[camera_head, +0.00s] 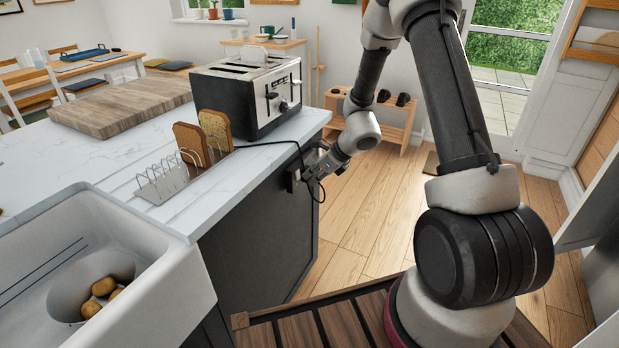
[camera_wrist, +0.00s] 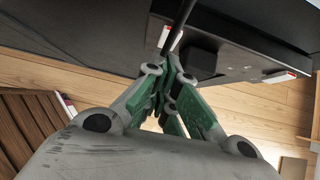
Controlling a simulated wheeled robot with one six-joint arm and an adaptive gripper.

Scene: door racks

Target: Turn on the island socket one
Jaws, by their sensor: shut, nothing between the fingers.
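The island socket (camera_head: 292,180) is on the dark side panel of the island, below the worktop edge. In the wrist view a dark socket plate (camera_wrist: 236,72) carries a black plug (camera_wrist: 203,60). My gripper (camera_head: 307,174) is beside the socket. In the wrist view its green-padded fingers (camera_wrist: 165,88) are shut and empty, pointing toward the plate near the left switch. I cannot tell whether they touch it. The fingertips are partly hidden in the head view.
A toaster (camera_head: 249,93) stands on the white worktop, its black cable (camera_head: 299,147) hanging down by the socket and my gripper. A toast rack (camera_head: 167,176) with bread and a sink (camera_head: 100,250) are nearer. Wooden floor (camera_head: 365,222) is clear beside the island.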

